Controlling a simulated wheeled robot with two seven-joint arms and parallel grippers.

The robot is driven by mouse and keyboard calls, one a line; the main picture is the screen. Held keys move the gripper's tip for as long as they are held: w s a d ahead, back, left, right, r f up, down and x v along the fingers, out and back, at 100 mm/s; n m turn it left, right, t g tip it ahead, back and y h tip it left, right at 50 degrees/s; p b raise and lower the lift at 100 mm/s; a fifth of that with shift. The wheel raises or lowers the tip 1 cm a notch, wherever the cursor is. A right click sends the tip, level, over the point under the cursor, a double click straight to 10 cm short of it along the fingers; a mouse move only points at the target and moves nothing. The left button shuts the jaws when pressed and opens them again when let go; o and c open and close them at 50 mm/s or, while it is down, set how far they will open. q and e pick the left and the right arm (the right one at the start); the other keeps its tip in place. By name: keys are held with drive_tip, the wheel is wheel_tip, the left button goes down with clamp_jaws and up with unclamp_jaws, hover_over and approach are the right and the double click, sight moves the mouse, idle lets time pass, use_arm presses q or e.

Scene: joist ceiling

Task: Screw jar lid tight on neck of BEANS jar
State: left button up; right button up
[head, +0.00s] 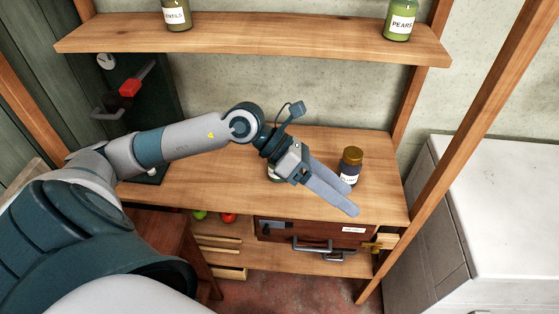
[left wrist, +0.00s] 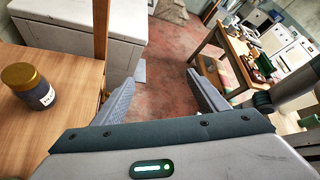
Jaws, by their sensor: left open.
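A dark jar (head: 350,165) with a brownish lid (head: 352,153) on its neck stands upright on the wooden worktop, near its right end. My finger partly covers its white label, and I cannot read it. The jar also shows in the left wrist view (left wrist: 33,94), with a gold-brown lid (left wrist: 20,75); whether the lid is tight cannot be told. My left gripper (head: 352,200) is open and empty, in front of the jar in the head view. In the left wrist view the jar is left of the fingers (left wrist: 160,88), outside the gap. My right gripper is not in view.
A green-and-white item (head: 273,175) is mostly hidden behind my left wrist. Jars labelled LENTILS (head: 176,15) and PEARS (head: 400,22) stand on the upper shelf (head: 270,36). A wooden post (head: 470,130) rises right of the worktop (head: 225,185), beside a white cabinet (head: 510,200).

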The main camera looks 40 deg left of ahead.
use_arm(q)
drive_tip(key=shift+s+d+r+n+h, duration=0.2)
drive_tip(key=shift+d+r+h, duration=0.25)
drive_tip(key=shift+d, duration=0.2)
drive_tip(key=shift+s+d+r+n+h, duration=0.1)
drive_tip(key=shift+d+r+n+h, duration=0.1)
drive_tip(key=shift+d+r+h, duration=0.3)
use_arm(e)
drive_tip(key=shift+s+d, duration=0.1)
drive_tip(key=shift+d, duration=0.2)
use_arm(q)
drive_tip(key=shift+d, duration=0.1)
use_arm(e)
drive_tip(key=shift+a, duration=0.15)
use_arm(q)
drive_tip(key=shift+r, duration=0.15)
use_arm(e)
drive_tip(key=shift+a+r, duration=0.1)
use_arm(q)
wheel_tip(320, 180, up, 4)
drive_tip(key=p, duration=0.2)
drive_tip(key=shift+p, duration=0.4)
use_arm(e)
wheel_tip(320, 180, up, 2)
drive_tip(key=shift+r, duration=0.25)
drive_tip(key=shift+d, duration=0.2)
